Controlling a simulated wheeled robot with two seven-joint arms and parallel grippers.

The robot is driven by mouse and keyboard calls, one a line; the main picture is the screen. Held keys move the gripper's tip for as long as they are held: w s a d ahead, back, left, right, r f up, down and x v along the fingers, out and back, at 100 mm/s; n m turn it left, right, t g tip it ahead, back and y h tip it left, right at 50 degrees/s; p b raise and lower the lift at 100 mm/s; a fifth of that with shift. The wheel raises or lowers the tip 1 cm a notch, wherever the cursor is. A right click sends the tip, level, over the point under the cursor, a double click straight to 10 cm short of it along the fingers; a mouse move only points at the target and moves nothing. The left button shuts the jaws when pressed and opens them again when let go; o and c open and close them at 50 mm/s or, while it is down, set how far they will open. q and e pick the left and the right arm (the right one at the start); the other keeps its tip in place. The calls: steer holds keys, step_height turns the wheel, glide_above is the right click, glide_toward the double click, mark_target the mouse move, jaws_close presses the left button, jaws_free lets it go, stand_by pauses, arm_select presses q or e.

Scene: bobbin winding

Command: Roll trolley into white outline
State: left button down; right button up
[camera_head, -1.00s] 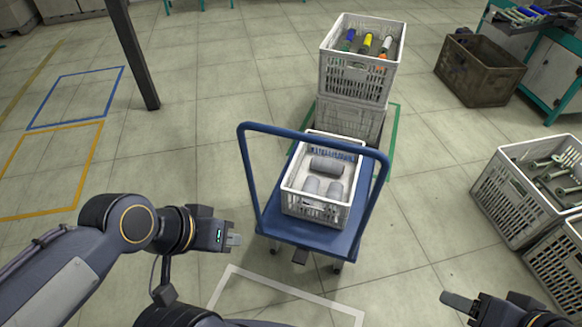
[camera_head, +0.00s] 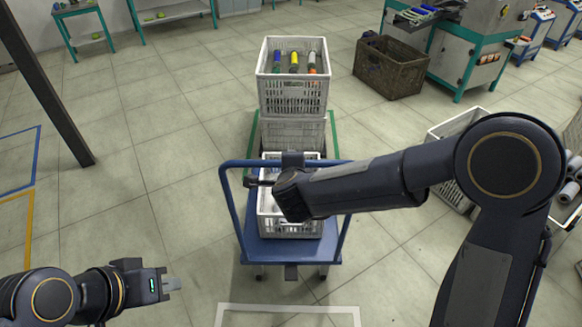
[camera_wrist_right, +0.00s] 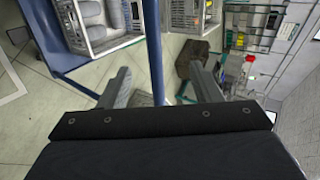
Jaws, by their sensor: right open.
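The blue trolley (camera_head: 258,248) stands on the floor ahead, its upright handle frame (camera_head: 232,205) on my side. It carries a light grey crate (camera_head: 291,228) of grey rolls. The white outline (camera_head: 290,308) lies on the floor just in front of the trolley, cut off by the bottom edge. My right gripper (camera_head: 255,181) is open over the handle's top. In the right wrist view the blue handle bar (camera_wrist_right: 154,45) runs between the open fingers (camera_wrist_right: 160,88); contact cannot be told. My left gripper (camera_head: 170,284) is low at left, away from the trolley; its finger gap is unclear.
Stacked crates (camera_head: 293,95), the top one with colored bobbins, stand behind the trolley in a green outline (camera_head: 335,140). A brown crate (camera_head: 390,72) and machines are at back right. A dark post (camera_head: 55,95) stands at left. Floor between post and trolley is clear.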

steer(key=shift+s+f+b+x, duration=0.15)
steer(key=shift+b+x, duration=0.2)
steer(key=shift+x, duration=1.2)
steer(key=shift+f+b+x, duration=0.1)
steer(key=shift+b+x, duration=0.25)
steer(key=shift+x, duration=1.15)
steer(key=shift+s+f+b+x, duration=0.15)
steer(key=shift+b+x, duration=0.2)
steer(key=shift+x, duration=1.2)
steer(key=shift+d, duration=0.2)
steer(key=shift+r, duration=0.1)
jaws_close()
